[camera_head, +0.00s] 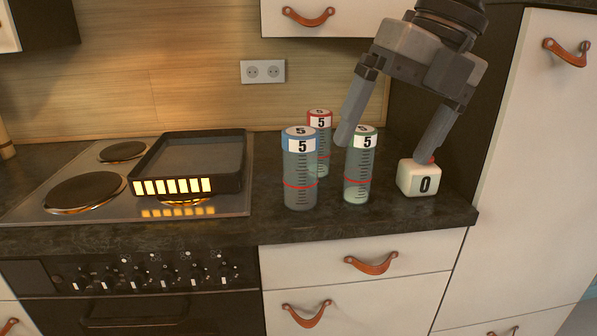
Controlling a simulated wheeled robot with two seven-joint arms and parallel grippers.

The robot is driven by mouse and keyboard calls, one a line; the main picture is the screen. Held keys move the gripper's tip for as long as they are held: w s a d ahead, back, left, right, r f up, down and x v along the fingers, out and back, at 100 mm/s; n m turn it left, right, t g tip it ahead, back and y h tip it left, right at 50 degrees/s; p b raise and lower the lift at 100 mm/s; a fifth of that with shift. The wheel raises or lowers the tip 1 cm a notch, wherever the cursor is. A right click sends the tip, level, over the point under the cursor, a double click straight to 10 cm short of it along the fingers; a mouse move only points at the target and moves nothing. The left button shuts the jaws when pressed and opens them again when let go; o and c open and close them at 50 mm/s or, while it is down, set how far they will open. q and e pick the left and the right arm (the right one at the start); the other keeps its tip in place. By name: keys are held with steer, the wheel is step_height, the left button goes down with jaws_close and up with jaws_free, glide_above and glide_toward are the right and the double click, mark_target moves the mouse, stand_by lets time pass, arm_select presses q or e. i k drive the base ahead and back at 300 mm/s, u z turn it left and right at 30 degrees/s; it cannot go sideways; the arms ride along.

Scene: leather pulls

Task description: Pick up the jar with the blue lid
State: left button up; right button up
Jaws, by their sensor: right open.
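The jar with the blue lid (300,170) stands upright on the dark counter, nearest the stove of the jars. It has a white label with a 5 and a red line around it. A jar with a green lid (359,168) stands to its right, and a jar with a red lid (320,122) stands behind, partly hidden. My right gripper (388,150) is open and points down, its fingers apart above the right part of the counter. Its left finger is near the green-lid jar and its right finger is over a white block. My left gripper is not in view.
The white block (418,179) marked 0 sits at the counter's right end. Drawers with leather pulls (371,264) lie below the counter (260,232). A tall cabinet (520,150) stands at right.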

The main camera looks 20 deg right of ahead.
mark_target(300, 144)
steer(key=i, duration=0.95)
